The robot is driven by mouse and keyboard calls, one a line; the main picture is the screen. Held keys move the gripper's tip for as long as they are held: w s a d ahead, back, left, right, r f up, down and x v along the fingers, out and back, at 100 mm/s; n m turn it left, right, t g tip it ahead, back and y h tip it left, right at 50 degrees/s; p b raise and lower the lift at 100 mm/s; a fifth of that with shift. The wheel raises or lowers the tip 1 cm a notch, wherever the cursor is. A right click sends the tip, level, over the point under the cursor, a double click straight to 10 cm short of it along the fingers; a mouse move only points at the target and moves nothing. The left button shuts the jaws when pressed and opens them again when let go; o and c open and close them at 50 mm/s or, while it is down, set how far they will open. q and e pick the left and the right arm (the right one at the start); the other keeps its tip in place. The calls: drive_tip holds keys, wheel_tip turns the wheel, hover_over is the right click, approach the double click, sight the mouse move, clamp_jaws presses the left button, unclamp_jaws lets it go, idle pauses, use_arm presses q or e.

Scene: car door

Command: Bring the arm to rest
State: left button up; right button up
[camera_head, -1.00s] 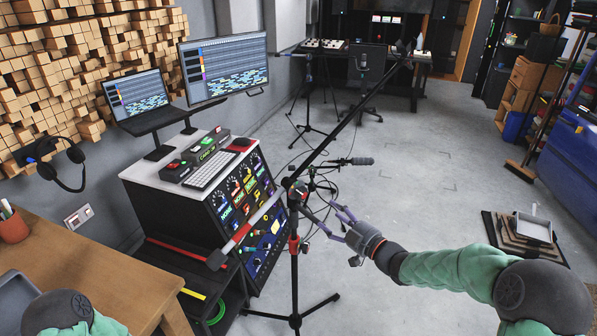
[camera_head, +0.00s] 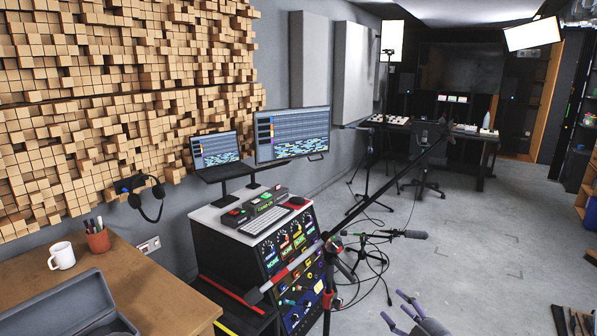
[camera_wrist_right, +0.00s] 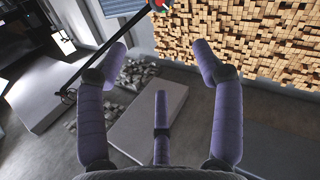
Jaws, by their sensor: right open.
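My right gripper (camera_head: 402,310) shows at the bottom edge of the head view, right of the microphone stand. Its purple fingers are spread and hold nothing. In the right wrist view the fingers of my right gripper (camera_wrist_right: 162,75) stand wide apart with nothing between them. The microphone stand (camera_head: 327,290) with its long black boom (camera_head: 390,185) is left of the gripper, apart from it. The rest of my right arm is out of the head view. My left gripper is not in view.
A mixing console (camera_head: 265,240) with keyboard, laptop (camera_head: 215,149) and monitor (camera_head: 292,133) stands at the left. A wooden desk (camera_head: 150,290) with a white mug (camera_head: 61,256) is at the lower left. Another microphone (camera_head: 414,235) points right. The grey floor (camera_head: 480,240) at the right is open.

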drive_tip(key=s+a+f+m+g+h+p, duration=0.1)
drive_tip(key=s+a+f+m+g, duration=0.15)
drive_tip(key=f, duration=0.45)
drive_tip(key=s+a+f+m+g+h+p, duration=0.1)
drive_tip(key=a+f+m+g+p, duration=0.15)
drive_tip(key=f, duration=0.55)
drive_tip(key=s+a+f+m+g+h, duration=0.1)
drive_tip(key=s+a+f+m+g, duration=0.15)
drive_tip(key=f, duration=0.45)
use_arm(q)
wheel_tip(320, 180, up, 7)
drive_tip(key=p, duration=0.3)
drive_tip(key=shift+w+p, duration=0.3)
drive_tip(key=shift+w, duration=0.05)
use_arm(e)
drive_tip(key=s+a+f+m+g, duration=0.1)
drive_tip(key=s+a+f+g, duration=0.1)
drive_tip(key=s, duration=0.6)
drive_tip(key=s+a+f+m+g, duration=0.2)
drive_tip(key=s+a+f+g, duration=0.1)
drive_tip(key=s, duration=0.5)
drive_tip(key=s+a+f+m+g, duration=0.1)
drive_tip(key=s+a+f+g, duration=0.2)
drive_tip(key=s+f, duration=0.3)
drive_tip(key=shift+s+a+f+h, duration=0.3)
drive_tip(key=shift+s+a, duration=0.25)
drive_tip(key=shift+s, duration=0.45)
